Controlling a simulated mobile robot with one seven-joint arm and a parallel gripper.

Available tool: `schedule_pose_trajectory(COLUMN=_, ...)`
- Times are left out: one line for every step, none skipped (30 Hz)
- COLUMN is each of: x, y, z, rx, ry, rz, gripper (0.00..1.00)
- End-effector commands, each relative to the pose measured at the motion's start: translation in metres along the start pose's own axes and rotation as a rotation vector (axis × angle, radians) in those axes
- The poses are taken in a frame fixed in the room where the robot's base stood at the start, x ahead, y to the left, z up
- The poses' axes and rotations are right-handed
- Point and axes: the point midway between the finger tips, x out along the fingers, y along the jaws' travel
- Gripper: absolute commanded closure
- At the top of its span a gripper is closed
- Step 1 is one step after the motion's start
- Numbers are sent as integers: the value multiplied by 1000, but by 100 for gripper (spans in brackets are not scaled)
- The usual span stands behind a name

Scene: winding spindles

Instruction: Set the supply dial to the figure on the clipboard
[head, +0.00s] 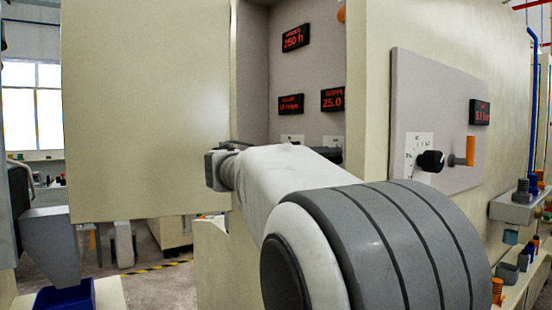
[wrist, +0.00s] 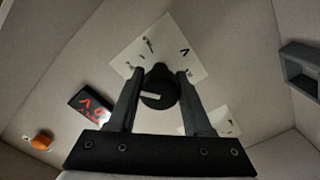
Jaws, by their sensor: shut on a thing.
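In the wrist view my gripper (wrist: 161,76) is shut on a round black dial (wrist: 158,90) with a white pointer mark, one finger on each side. The dial sits on a white scale plate (wrist: 187,52) with small dark marks, too small to read surely. A display with red figures (wrist: 92,103) is to its left. In the head view my arm reaches to the open cabinet and hides the dial and my fingers. Another black knob (head: 431,161) is on the outer panel (head: 440,75). I cannot make out a clipboard in either view.
In the head view, red displays inside the cabinet seem to read 250 h (head: 295,38) and 25.0 (head: 333,99). The cabinet door (head: 145,110) stands open at left. An orange handle (head: 470,150) is on the outer panel. A second white plate (wrist: 225,119) is near my right finger.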

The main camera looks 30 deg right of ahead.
Motion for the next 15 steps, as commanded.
schedule_pose_trajectory(x=0, y=1, z=-1, rx=-46, ry=-1, rz=0, gripper=100)
schedule_pose_trajectory(x=0, y=1, z=-1, rx=-75, ry=-1, rz=0, gripper=100)
schedule_pose_trajectory(x=0, y=2, z=-1, rx=-113, ry=-1, rz=0, gripper=100)
schedule_pose_trajectory(x=0, y=2, z=-1, rx=-141, ry=-1, rz=0, gripper=100)
schedule_pose_trajectory(x=0, y=2, z=-1, rx=-169, ry=-1, rz=0, gripper=100)
schedule_pose_trajectory(x=0, y=2, z=-1, rx=-208, ry=-1, rz=-1, gripper=100)
schedule_pose_trajectory(x=0, y=2, z=-1, rx=-236, ry=-1, rz=-1, gripper=100)
schedule_pose_trajectory(x=0, y=2, z=-1, rx=-265, ry=-1, rz=-1, gripper=100)
schedule_pose_trajectory(x=0, y=2, z=-2, rx=-303, ry=-1, rz=-1, gripper=100)
schedule_pose_trajectory(x=0, y=2, z=-2, rx=-332, ry=-1, rz=-1, gripper=100)
schedule_pose_trajectory(x=0, y=2, z=-2, rx=-360, ry=-1, rz=-1, gripper=100)
schedule_pose_trajectory(x=0, y=2, z=-2, rx=-398, ry=-1, rz=-1, gripper=100)
schedule_pose_trajectory(x=0, y=2, z=-2, rx=-427, ry=-1, rz=-1, gripper=100)
schedule_pose_trajectory(x=0, y=2, z=-2, rx=-456, ry=-1, rz=-1, gripper=100)
schedule_pose_trajectory(x=0, y=2, z=-2, rx=-494, ry=-1, rz=-1, gripper=100)
